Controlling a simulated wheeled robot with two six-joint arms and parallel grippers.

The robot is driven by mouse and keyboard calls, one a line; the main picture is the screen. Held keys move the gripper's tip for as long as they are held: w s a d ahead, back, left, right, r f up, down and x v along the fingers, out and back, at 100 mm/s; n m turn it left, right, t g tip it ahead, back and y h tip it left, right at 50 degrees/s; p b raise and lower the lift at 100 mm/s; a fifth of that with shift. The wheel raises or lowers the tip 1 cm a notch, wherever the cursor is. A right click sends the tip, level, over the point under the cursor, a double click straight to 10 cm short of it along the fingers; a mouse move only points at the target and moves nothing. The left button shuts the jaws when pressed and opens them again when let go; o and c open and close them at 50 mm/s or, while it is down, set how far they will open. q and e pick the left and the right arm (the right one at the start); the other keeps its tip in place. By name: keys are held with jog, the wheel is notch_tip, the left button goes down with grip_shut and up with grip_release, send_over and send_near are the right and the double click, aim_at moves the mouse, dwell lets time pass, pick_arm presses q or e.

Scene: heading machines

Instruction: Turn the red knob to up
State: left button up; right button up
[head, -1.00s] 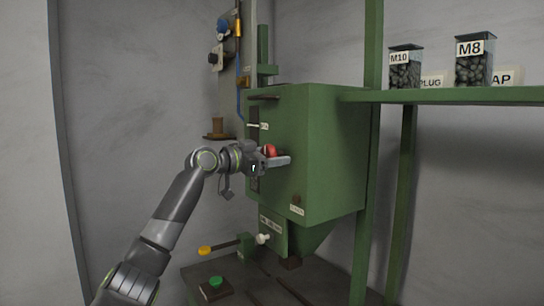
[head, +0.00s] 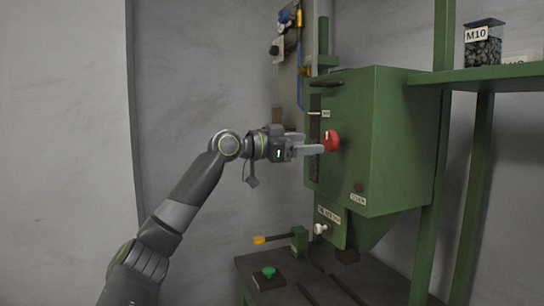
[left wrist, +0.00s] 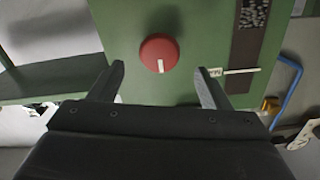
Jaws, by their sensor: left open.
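The red knob (head: 332,141) is on the front face of the green machine box (head: 385,140). Its white mark sits on the upper part of the knob in the head view. In the left wrist view the red knob (left wrist: 159,50) is fully visible, its mark toward the picture's bottom edge, where the scene appears upside down. My left gripper (head: 308,146) is open and empty, its fingertips just short of the knob. In the left wrist view the fingers (left wrist: 159,72) stand apart on either side below the knob, with nothing between them. My right gripper is out of view.
A green shelf (head: 510,76) with an M10 jar (head: 482,46) is at the right. Below the box are a yellow-tipped lever (head: 262,240), a white knob (head: 320,229) and a green button (head: 268,272). Bare wall lies to the left.

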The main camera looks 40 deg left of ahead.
pick_arm(q)
jog(key=b+v, duration=0.5)
jog(key=v, duration=0.3)
jog(key=shift+s, duration=0.2)
dwell(0.3)
